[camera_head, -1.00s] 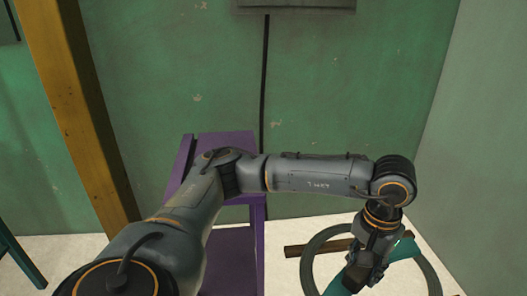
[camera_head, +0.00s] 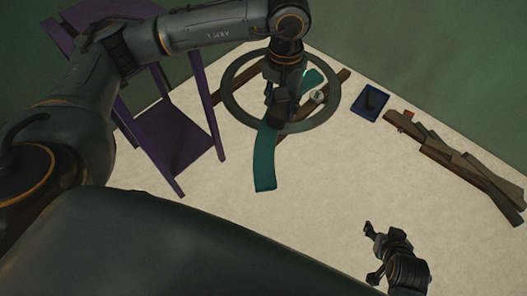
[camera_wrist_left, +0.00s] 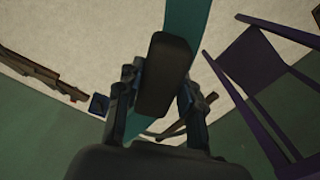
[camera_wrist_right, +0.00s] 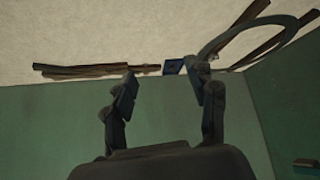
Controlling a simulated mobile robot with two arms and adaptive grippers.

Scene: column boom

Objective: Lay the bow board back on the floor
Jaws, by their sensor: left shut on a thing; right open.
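The bow board is a long, slightly curved teal board (camera_head: 265,165). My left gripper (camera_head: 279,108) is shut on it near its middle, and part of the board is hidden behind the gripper. The board also shows in the left wrist view (camera_wrist_left: 186,22), passing between the fingers. In the head view it overlaps a grey-green ring (camera_head: 228,97); I cannot tell how high it is above the floor. My right gripper (camera_head: 371,254) is open and empty over the pale floor at the lower right. Its parted fingers show in the right wrist view (camera_wrist_right: 160,84).
A purple chair-like stand (camera_head: 177,137) is left of the board. Brown wooden bars (camera_head: 341,79) lie by the ring, with a small pale round thing (camera_head: 317,97). A blue tray (camera_head: 358,109) and a pile of wooden pieces (camera_head: 455,165) lie to the right. The middle floor is clear.

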